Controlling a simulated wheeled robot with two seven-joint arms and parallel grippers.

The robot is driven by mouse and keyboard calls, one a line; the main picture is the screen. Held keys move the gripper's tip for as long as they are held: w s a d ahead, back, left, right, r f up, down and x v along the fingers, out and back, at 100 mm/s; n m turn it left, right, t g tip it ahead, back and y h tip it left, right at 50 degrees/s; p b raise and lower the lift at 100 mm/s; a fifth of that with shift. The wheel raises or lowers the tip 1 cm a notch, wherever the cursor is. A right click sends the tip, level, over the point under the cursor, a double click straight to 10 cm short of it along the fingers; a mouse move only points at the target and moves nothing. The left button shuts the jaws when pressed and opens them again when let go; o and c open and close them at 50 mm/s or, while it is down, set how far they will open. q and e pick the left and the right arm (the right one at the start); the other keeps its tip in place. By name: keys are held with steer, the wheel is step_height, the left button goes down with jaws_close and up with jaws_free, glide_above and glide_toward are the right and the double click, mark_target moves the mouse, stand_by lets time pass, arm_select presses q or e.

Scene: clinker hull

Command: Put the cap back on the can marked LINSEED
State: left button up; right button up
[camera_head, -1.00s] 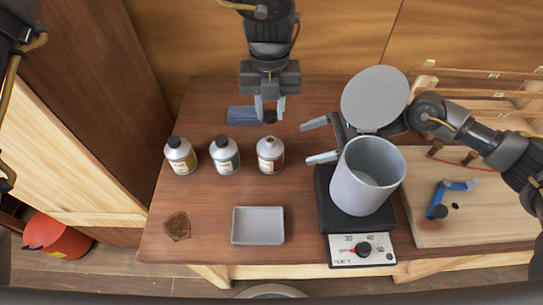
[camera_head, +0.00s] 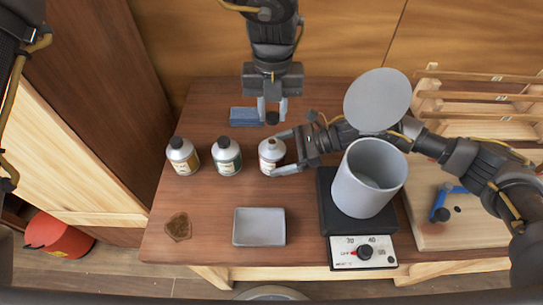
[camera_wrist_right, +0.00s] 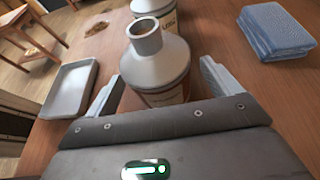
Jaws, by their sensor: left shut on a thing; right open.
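An uncapped metal can (camera_head: 271,155) with a reddish label stands upright at the right end of a row. Its open neck shows in the right wrist view (camera_wrist_right: 145,38); its label is mostly hidden there and I cannot read it. My right gripper (camera_head: 278,153) is open, its fingers on either side of this can; I cannot tell whether they touch it. It also shows in the right wrist view (camera_wrist_right: 160,88). My left gripper (camera_head: 272,113) is shut on a small dark cap (camera_head: 272,119) above the table behind the can.
Two black-capped cans (camera_head: 183,155) (camera_head: 227,155) stand to the left. A folded blue cloth (camera_head: 244,117) lies behind. A grey tray (camera_head: 259,227) is in front.

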steer(key=shift+x, duration=0.95)
steer(key=shift+c, duration=0.4)
steer(key=c, duration=1.4)
arm_select(q)
glide_above(272, 141)
steer(key=shift+f, duration=2.5)
steer(key=shift+f, duration=0.15)
steer(key=shift+f, duration=0.75)
steer(key=shift+f, duration=0.55)
